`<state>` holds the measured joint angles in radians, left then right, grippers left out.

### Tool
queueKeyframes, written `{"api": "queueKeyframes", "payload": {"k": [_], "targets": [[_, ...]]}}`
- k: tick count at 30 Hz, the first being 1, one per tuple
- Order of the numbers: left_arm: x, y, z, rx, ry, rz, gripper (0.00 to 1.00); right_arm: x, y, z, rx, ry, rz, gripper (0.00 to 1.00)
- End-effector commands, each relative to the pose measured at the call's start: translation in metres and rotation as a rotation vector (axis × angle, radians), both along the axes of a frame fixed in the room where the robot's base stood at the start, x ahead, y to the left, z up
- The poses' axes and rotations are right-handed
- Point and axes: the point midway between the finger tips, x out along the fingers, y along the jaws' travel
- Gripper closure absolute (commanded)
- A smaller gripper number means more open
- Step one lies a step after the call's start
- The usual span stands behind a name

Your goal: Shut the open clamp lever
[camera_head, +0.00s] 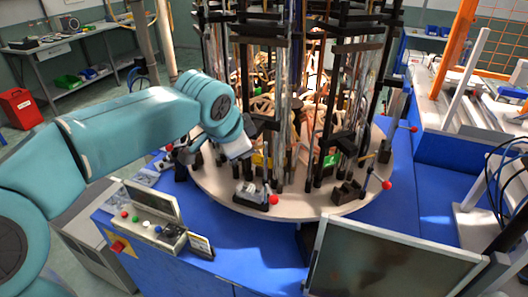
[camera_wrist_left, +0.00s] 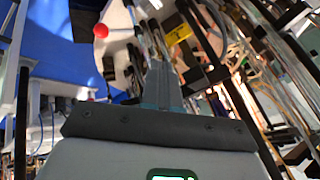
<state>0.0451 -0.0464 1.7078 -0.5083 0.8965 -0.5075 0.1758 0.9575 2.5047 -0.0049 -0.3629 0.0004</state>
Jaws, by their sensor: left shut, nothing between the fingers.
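Several clamps with red-ball levers stand around the rim of the round turntable (camera_head: 225,195). The front clamp (camera_head: 250,194) has a red knob (camera_head: 273,199) low at its right. Another clamp (camera_head: 346,192) at the right has a slanting lever and a red knob (camera_head: 386,185). I cannot tell for sure which lever is open. My left gripper (camera_head: 246,163) is above and behind the front clamp, its fingers hard to make out there. In the left wrist view, its fingers (camera_wrist_left: 161,84) are together and empty. A red knob (camera_wrist_left: 100,31) shows beyond them, up and left, apart from them.
Tall dark posts and glass tubes (camera_head: 297,95) crowd the turntable behind my gripper. A control box with coloured buttons (camera_head: 150,222) stands at the front left, and a monitor (camera_head: 385,265) at the front right.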

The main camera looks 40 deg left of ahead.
Motion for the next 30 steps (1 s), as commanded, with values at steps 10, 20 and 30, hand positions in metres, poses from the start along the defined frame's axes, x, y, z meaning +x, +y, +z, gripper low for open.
{"api": "queueKeyframes", "payload": {"k": [10, 20, 30], "targets": [[0.007, 0.012, 0.0, 0.001, 0.002, -0.058, 1.0, 0.0, 0.0, 0.003, 0.0, 0.0, 0.0, 1.0], [0.017, 0.022, 0.0, 0.003, 0.003, -0.059, 1.0, 0.0, 0.0, 0.005, 0.0, 0.0, 0.0, 1.0], [0.023, 0.028, -0.001, 0.001, 0.003, -0.059, 1.0, 0.0, 0.0, 0.006, 0.0, 0.0, 0.0, 1.0]]}}
